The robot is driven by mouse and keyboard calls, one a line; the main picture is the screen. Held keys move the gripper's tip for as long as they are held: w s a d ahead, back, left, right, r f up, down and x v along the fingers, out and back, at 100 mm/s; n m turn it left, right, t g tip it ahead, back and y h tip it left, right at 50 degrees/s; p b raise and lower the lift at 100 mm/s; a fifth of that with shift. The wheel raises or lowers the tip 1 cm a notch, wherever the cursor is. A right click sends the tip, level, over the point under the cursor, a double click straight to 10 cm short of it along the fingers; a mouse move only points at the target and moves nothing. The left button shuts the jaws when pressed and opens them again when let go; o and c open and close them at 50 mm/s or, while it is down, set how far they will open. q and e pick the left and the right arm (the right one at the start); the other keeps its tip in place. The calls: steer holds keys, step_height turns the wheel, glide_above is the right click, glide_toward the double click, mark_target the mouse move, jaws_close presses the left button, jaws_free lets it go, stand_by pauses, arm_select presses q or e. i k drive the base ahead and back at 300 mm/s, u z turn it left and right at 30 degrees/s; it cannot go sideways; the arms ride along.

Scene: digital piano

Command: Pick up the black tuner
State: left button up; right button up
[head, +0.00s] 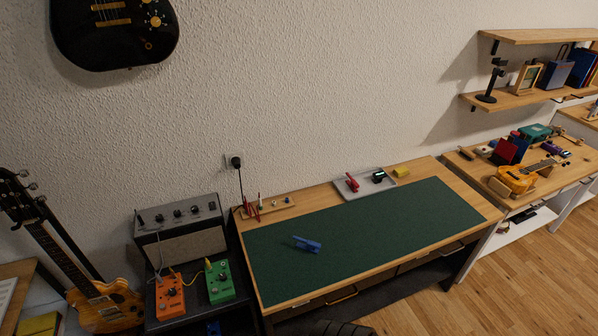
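A small black device with a light greenish screen, which looks like the black tuner (378,177), sits in the shallow grey tray (364,191) at the back of the desk. A red clip-like object (352,183) lies to its left in the same tray. Neither of my grippers is in the head view, so their state does not show.
The desk has a dark green mat (400,221) with a blue clip-like object (307,245) on it; the rest of the mat is clear. A yellow block (401,172) is right of the tray. A wooden holder (270,208) stands back left. An amplifier (181,233) stands left of the desk.

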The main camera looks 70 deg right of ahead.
mark_target(379, 177)
steer(key=u, duration=0.65)
steer(key=k, duration=2.5)
steer(key=z, duration=1.1)
